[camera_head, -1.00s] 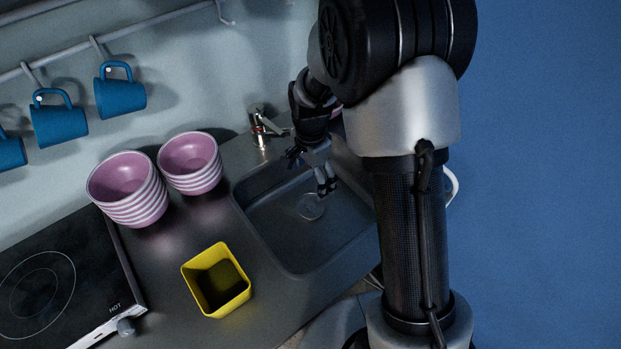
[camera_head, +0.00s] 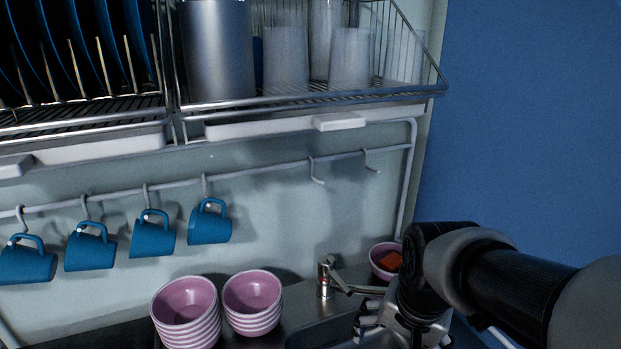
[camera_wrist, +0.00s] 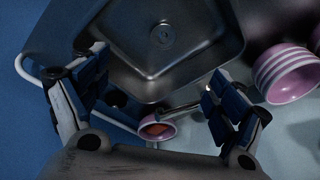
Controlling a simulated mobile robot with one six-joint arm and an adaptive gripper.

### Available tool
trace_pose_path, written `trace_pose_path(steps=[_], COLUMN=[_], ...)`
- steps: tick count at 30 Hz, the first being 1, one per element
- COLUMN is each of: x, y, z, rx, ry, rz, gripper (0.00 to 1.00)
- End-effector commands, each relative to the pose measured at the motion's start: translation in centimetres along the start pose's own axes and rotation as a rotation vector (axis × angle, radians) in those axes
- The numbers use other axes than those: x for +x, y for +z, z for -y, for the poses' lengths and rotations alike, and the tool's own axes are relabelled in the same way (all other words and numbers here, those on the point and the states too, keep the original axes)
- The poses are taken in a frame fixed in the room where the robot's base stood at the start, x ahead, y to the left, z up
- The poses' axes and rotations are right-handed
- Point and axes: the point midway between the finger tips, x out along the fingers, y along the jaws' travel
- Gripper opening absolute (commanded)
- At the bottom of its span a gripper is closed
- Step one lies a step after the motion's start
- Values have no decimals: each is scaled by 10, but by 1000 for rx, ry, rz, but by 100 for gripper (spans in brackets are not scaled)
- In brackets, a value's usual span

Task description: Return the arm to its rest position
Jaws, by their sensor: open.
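My gripper (camera_head: 378,328) is at the bottom right of the head view, in front of the faucet and beside a small pink bowl. Its fingertips are partly cut off by the lower edge there. In the wrist view my gripper (camera_wrist: 150,92) has its two fingers spread wide apart, with nothing held between them. The sink (camera_wrist: 200,60) lies beyond the fingers in that view. My arm reaches in from the right of the head view.
The small pink bowl (camera_head: 377,262) holds something orange-red. The faucet (camera_head: 325,277) stands left of it. Two stacks of pink bowls (camera_head: 185,300) (camera_head: 252,290) are further left. Several blue mugs (camera_head: 210,223) hang from a rail. A dish rack (camera_head: 130,120) is above. Blue wall fills the right.

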Motion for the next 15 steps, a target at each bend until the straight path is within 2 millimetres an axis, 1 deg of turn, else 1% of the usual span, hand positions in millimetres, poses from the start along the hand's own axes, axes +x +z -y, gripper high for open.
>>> trace_pose_path(steps=[1, 3, 6, 9, 12, 15], x=[-14, -28, -44, -54, -60, -63], y=[10, 24, 45, 64, 79, 89], z=[-6, -14, -26, -37, -45, -51], rx=[-50, -129, -240, -342, -422, -476], ry=[-12, -23, -35, -41, -44, -44], rz=[-23, -49, -86, -120, -147, -165], gripper=[89, 89, 89, 89, 89, 89])
